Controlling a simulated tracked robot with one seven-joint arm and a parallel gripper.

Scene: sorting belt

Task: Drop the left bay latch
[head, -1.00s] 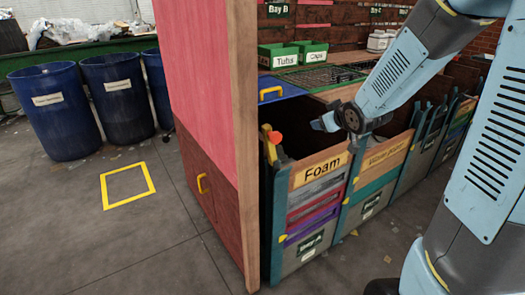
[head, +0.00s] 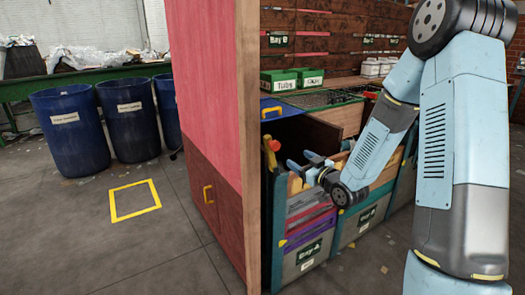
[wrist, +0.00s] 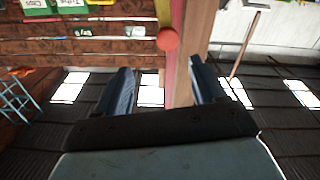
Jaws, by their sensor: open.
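The left bay latch is a yellow upright lever with a red knob (head: 275,145). It stands at the left end of the nearest bay (head: 308,250), beside the tall red panel. My gripper (head: 301,161) is open and empty, just right of the knob and apart from it, with its fingers pointing left. In the wrist view the red knob (wrist: 167,39) shows beyond and between the open fingertips.
The tall red and wooden panel (head: 211,120) stands close on the left of the latch. More bays run off to the right behind my arm. Green tubs (head: 278,81) sit at the back. Blue barrels (head: 69,132) and a yellow floor square (head: 134,201) are at left.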

